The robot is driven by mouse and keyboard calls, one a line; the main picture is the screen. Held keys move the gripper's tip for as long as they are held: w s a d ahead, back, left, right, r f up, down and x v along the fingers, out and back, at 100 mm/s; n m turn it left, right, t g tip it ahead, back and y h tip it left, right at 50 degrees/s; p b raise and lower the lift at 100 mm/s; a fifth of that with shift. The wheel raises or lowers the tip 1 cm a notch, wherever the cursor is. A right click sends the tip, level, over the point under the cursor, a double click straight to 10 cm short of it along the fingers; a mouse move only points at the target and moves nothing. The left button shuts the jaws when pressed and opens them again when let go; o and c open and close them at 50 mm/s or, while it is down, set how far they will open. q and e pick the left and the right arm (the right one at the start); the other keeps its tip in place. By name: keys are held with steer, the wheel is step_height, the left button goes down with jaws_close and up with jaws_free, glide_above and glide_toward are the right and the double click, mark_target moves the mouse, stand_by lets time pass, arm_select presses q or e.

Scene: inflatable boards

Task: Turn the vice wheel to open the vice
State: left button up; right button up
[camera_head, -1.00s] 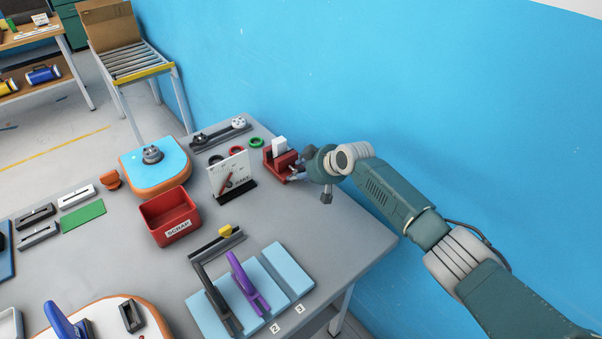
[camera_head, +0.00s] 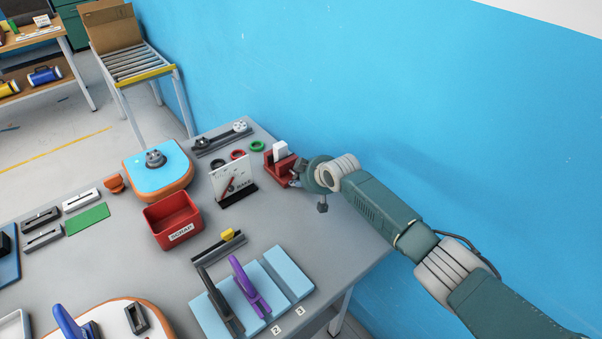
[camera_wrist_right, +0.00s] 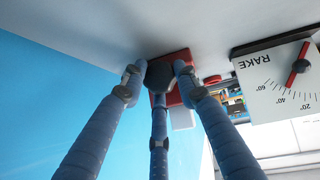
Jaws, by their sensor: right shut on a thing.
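The red vice (camera_head: 279,163) stands near the back right corner of the grey table, with a white block (camera_head: 280,149) in its jaws. My right gripper (camera_head: 296,178) reaches it from the right, at the vice's near right side. In the right wrist view, the fingers (camera_wrist_right: 160,80) are closed around a dark round wheel (camera_wrist_right: 160,73) in front of the red vice body (camera_wrist_right: 180,60). Much of the wheel is hidden by the fingers. My left gripper is not in view.
A white RAKE gauge (camera_head: 232,180) stands just left of the vice. A red SCRAP bin (camera_head: 172,219) and blue board pads (camera_head: 289,272) are nearer. A blue wall (camera_head: 400,110) rises behind the arm.

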steer(key=shift+a+r+t, duration=0.1)
steer(key=shift+r+t, duration=0.05)
steer(key=shift+t, duration=0.15)
steer(key=shift+w, duration=0.1)
steer(key=o, duration=0.9)
steer(key=v, duration=1.2)
steer(key=shift+a+r, duration=0.1)
steer(key=shift+a, duration=0.05)
